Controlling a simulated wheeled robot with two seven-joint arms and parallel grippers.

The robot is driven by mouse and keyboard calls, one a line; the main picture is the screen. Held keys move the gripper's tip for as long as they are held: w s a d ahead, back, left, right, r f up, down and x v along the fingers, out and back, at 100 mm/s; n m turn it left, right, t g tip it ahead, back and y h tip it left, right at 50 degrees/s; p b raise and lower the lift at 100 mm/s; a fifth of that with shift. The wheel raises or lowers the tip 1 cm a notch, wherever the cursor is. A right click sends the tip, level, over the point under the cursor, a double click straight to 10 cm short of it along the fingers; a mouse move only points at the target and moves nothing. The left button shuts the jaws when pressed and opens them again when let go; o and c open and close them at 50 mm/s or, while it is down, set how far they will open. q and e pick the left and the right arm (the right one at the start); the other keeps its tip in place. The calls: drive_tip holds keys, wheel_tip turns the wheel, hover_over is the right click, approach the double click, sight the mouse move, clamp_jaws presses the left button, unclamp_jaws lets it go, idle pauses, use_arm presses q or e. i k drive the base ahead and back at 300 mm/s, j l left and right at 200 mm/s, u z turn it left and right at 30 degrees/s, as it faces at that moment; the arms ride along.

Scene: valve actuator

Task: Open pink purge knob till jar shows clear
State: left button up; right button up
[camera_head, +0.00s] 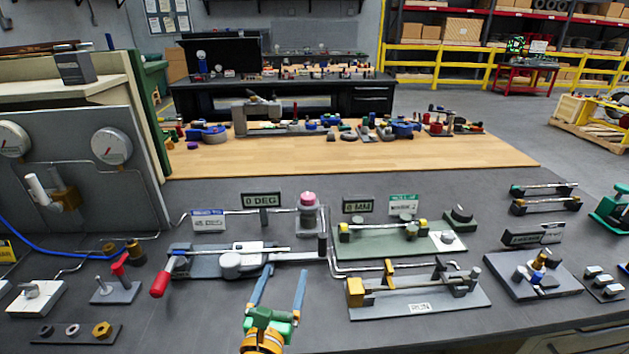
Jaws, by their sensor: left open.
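The pink knob (308,198) sits on top of a small grey jar-like fitting (309,219) at the middle of the bench. Thin pipework runs to the fitting from the left. The contents of the jar are too small to make out. My left gripper (285,271) has two blue fingers on a green body and comes up from the bottom of the view. Its fingers are spread and empty, nearer to me than the knob and clear of it. My right gripper is not in view.
A valve assembly with a red-ended lever (160,284) lies between my gripper and the fitting. A "0 DEG" sign (262,201) stands left of the knob. A green-based fixture (385,243) and a grey-based fixture (420,298) are on the right. Gauges (111,146) are on the left panel.

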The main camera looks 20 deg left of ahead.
sight(308, 199)
drive_tip(key=i+j, duration=0.15)
drive_tip(key=i, duration=0.25)
drive_tip(key=i+j, duration=0.15)
drive_tip(key=i, duration=0.3)
